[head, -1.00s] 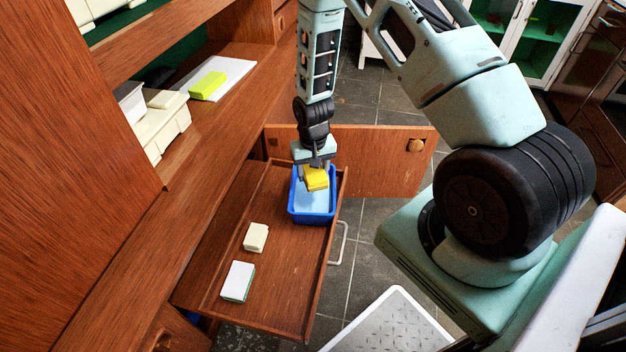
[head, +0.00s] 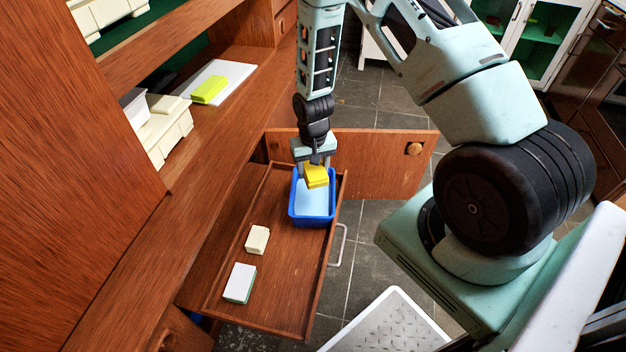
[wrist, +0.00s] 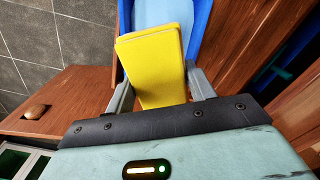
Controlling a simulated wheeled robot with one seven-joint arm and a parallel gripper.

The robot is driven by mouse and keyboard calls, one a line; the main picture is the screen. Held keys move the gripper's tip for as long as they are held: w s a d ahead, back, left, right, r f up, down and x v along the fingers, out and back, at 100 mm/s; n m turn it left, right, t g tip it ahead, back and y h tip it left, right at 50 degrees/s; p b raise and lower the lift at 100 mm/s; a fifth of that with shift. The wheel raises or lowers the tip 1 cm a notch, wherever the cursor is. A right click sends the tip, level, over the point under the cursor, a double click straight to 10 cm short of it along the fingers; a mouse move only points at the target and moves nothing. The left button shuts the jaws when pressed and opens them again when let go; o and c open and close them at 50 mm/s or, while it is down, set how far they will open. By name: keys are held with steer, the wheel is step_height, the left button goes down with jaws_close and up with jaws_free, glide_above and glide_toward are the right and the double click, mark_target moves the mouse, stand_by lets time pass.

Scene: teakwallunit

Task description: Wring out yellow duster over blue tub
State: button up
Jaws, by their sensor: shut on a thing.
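The yellow duster (head: 316,177) is a folded yellow block held between the fingers of my gripper (head: 315,165). In the wrist view the duster (wrist: 155,60) sits between the two grey fingers of my gripper (wrist: 160,92) and juts out past them. The blue tub (head: 312,220) stands at the far end of the pulled-out wooden drawer, with pale blue inside it. The duster is over the far part of the tub; its exact height above the tub is hard to tell. The tub (wrist: 201,22) shows partly behind the duster in the wrist view.
The drawer (head: 262,285) also holds a cream block (head: 257,240) and a white and green sponge-like block (head: 239,283). An open wooden door (head: 385,165) stands behind the tub. A yellow-green block (head: 209,90) lies on a white board (head: 238,73) on the shelf at left.

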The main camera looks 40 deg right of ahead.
mark_target(313, 167)
steer(key=shift+r+p, duration=1.55)
steer(key=shift+r, duration=0.55)
steer(key=s+a+r+n+p, duration=0.1)
steer(key=a+r+n+p, duration=0.1)
steer(key=r+p, duration=0.5)
steer(key=s+a+r+n+p, duration=0.1)
steer(key=a+r+p, duration=0.3)
steer(key=r+p, duration=0.4)
step_height(313, 167, up, 5)
steer(key=shift+s+f+n, duration=0.1)
steer(key=shift+s+n, duration=0.25)
steer(key=shift+n, duration=0.35)
